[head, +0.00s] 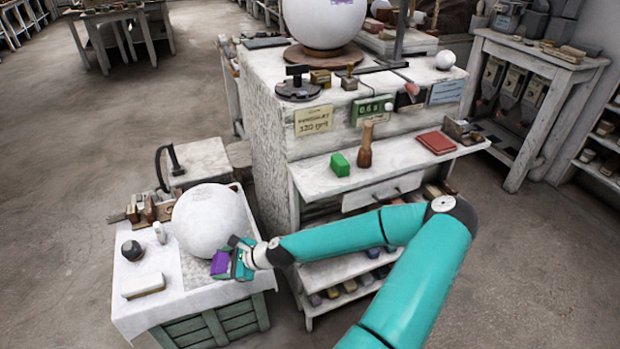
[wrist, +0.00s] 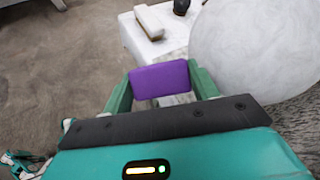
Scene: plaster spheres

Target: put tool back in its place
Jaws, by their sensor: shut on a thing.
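My gripper (head: 239,261) is shut on a purple block (head: 220,263). It holds the block beside the lower right of a large white plaster sphere (head: 209,220) on a cloth-covered crate table (head: 128,300). In the wrist view the purple block (wrist: 160,78) sits between the two green fingers, with the white sphere (wrist: 262,50) close on the right. Whether the block touches the sphere or table is unclear. A green block (head: 339,165), a wooden mallet-like tool (head: 366,145) and a red pad (head: 437,142) lie or stand on the workbench's front shelf (head: 405,157).
A brush (head: 143,286) and a dark round pot (head: 132,250) are on the crate table's left. A bigger sphere (head: 322,20) rests on a round wooden stand on the workbench (head: 262,95). Lower shelves hold several small items. The floor at left (head: 60,200) is clear.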

